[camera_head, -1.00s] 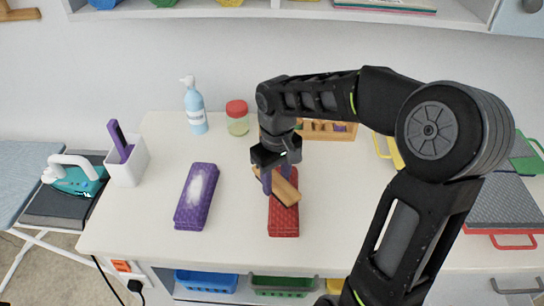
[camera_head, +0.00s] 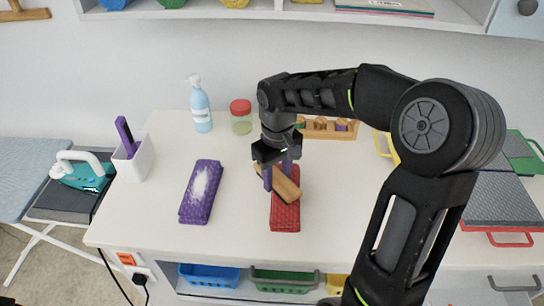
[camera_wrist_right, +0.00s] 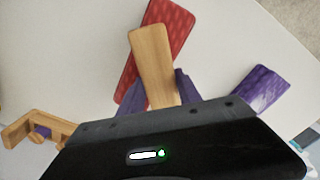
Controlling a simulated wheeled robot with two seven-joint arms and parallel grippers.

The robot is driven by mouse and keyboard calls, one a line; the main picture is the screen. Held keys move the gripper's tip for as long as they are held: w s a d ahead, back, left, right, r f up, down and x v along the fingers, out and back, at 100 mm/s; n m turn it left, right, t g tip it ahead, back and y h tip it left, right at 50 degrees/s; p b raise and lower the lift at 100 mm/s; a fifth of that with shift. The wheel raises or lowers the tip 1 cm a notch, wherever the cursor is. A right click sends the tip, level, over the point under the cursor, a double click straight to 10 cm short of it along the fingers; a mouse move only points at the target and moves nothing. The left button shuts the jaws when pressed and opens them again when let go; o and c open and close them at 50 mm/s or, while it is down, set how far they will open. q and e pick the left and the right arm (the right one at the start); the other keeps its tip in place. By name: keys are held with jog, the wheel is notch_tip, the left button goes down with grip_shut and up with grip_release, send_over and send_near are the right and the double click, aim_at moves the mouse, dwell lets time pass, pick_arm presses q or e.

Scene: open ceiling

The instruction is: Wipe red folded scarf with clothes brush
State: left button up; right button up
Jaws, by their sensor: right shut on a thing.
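The red folded scarf (camera_head: 285,215) lies on the white table in front of my right arm, and it also shows in the right wrist view (camera_wrist_right: 175,22). My right gripper (camera_head: 279,176), with purple fingers, is shut on the wooden clothes brush (camera_head: 287,187). In the right wrist view the brush (camera_wrist_right: 152,60) points out from between the fingers, over the scarf. The brush covers part of the scarf; I cannot tell whether its underside touches the cloth. My left gripper is in neither view.
A purple folded scarf (camera_head: 201,191) with a whitish patch lies to the left. A white holder (camera_head: 134,160), a blue spray bottle (camera_head: 200,104) and a red-lidded jar (camera_head: 241,117) stand farther back. A wooden rack (camera_head: 331,129) is behind my arm. Bare table lies between the scarves.

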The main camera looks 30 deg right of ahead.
jog(key=r, duration=0.1)
jog(key=r+p, duration=0.1)
jog(key=r, duration=0.1)
jog(key=shift+s+d+r+p, duration=0.1)
jog(key=shift+d+r+p, duration=0.15)
jog(key=shift+r+p, duration=0.1)
jog(key=shift+a+r+p, duration=0.15)
jog(key=shift+r+p, duration=0.4)
jog(key=shift+r, duration=0.1)
notch_tip(320, 180, up, 2)
jog(key=shift+p, duration=0.75)
jog(key=shift+r, duration=0.1)
